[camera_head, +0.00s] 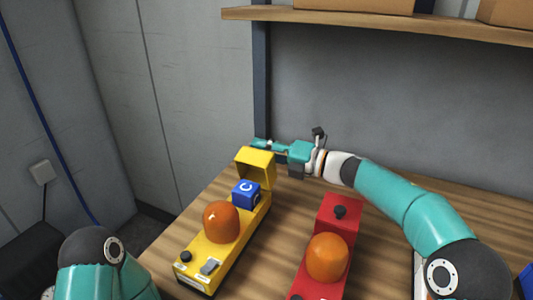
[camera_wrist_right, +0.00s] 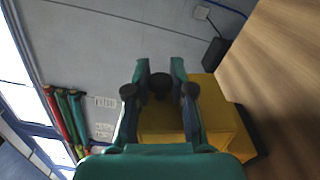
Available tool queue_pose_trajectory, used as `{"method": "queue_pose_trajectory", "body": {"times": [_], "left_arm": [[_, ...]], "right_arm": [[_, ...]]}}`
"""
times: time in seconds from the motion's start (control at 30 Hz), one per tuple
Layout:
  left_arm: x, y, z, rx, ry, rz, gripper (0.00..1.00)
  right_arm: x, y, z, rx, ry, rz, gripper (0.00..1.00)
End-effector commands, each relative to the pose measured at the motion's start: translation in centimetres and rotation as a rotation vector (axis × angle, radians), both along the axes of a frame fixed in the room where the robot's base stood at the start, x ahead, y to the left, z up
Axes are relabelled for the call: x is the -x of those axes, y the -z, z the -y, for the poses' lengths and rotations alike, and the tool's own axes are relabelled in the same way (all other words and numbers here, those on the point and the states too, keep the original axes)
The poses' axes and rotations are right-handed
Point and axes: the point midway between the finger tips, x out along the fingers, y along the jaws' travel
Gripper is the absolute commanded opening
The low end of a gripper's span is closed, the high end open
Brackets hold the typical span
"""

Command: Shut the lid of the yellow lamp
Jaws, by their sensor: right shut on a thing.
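The yellow lamp (camera_head: 229,251) stands on the wooden table with an orange dome, a black knob and a grey switch on top. Its lid (camera_head: 256,164) is raised open at the far end. A blue cube (camera_head: 246,194) with a white mark sits at the open compartment in front of the lid; its base is hidden. My right gripper (camera_head: 263,145) is at the top rear of the lid, shut on it. In the right wrist view the fingers (camera_wrist_right: 161,68) stand apart with the yellow lid (camera_wrist_right: 162,120) between and behind them. My left gripper is out of view.
A red lamp (camera_head: 337,215) with an orange dome stands right of the yellow one. A wooden shelf (camera_head: 390,24) with boxes hangs above. A blue object (camera_head: 526,280) is at the right edge. Bare table lies between the lamps.

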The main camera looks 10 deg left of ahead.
Motion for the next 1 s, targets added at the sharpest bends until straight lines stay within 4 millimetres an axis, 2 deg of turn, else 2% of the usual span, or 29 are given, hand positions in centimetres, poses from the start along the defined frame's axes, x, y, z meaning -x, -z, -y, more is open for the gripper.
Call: {"method": "queue_pose_trajectory", "body": {"times": [0.2,0.23,0.37,0.4,0.77,0.87,1.0], "left_arm": [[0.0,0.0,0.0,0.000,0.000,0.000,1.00],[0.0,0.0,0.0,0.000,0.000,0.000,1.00],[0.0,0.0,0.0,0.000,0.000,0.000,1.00],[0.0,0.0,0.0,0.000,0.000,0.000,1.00],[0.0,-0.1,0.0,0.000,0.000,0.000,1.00],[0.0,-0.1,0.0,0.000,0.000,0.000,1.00],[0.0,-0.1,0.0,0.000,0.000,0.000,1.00]], "right_arm": [[0.1,0.4,-0.2,0.003,-0.007,-0.006,0.00],[0.1,0.4,-0.2,0.003,-0.007,-0.006,0.24],[0.1,0.3,-0.1,0.003,-0.005,-0.005,0.45],[0.1,0.3,-0.1,0.002,-0.004,-0.005,0.48],[0.1,0.1,0.4,0.001,-0.001,-0.002,0.48],[0.3,0.1,1.3,0.001,0.001,-0.004,0.48],[1.1,0.1,3.6,0.000,0.002,-0.004,0.48]]}}
